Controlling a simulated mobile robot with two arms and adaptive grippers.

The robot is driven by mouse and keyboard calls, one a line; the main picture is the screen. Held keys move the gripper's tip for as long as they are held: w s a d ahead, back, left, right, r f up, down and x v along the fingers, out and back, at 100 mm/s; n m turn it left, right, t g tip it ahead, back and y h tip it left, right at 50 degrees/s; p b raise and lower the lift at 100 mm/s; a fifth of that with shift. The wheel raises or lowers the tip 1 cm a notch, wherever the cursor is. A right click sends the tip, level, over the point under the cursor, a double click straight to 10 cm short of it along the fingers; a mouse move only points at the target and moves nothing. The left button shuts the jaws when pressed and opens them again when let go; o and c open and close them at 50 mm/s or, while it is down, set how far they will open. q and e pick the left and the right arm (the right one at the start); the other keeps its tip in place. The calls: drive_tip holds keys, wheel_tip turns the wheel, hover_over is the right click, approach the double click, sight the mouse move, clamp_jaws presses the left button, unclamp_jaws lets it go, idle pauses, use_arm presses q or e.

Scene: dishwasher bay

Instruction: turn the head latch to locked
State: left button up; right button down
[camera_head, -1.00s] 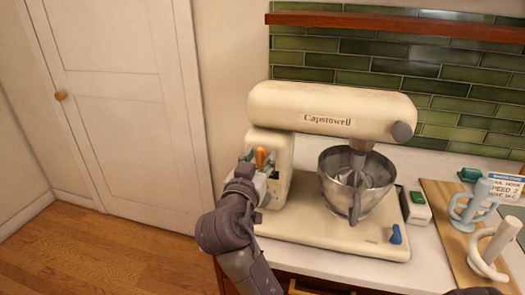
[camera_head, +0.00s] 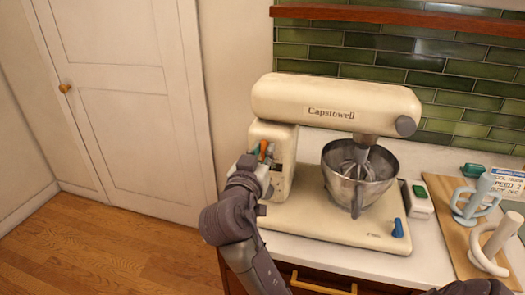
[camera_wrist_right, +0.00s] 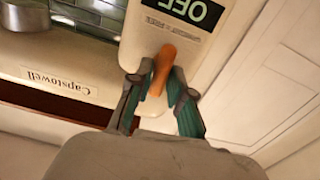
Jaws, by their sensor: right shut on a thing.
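The head latch is an orange lever (camera_head: 264,150) on the side of the cream stand mixer's column (camera_head: 283,160). My right gripper (camera_head: 261,162) is at the lever, with its fingers closed on it. In the right wrist view the orange lever (camera_wrist_right: 164,66) stands out between the two teal-lined fingertips of my right gripper (camera_wrist_right: 158,90). A dark label reading OFF (camera_wrist_right: 188,10) shows upside down beside the lever, with smaller print that is hard to read. The mixer head (camera_head: 335,106) lies level over the bowl. My left gripper is not in view.
The steel bowl (camera_head: 358,178) stands on the mixer base, with a blue knob (camera_head: 398,228) at the base's front right. A wooden board (camera_head: 445,205) with mixing attachments lies to the right. A white door (camera_head: 125,100) and clear floor are at left.

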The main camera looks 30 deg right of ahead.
drive_tip(key=n+p, duration=0.2)
drive_tip(key=n, duration=0.1)
drive_tip(key=shift+w+r+n, duration=0.1)
drive_tip(key=shift+r+n, duration=0.1)
drive_tip(key=shift+n, duration=0.1)
drive_tip(key=n+p, duration=0.4)
drive_tip(key=n, duration=0.1)
drive_tip(key=shift+a+n, duration=0.1)
drive_tip(key=shift+n, duration=0.2)
drive_tip(key=n+p, duration=0.4)
drive_tip(key=n, duration=0.1)
drive_tip(key=shift+w+f, duration=0.1)
drive_tip(key=shift+f, duration=0.05)
drive_tip(key=shift+f+n+p, duration=0.15)
drive_tip(key=shift+n+p, duration=0.8)
drive_tip(key=shift+n, duration=0.55)
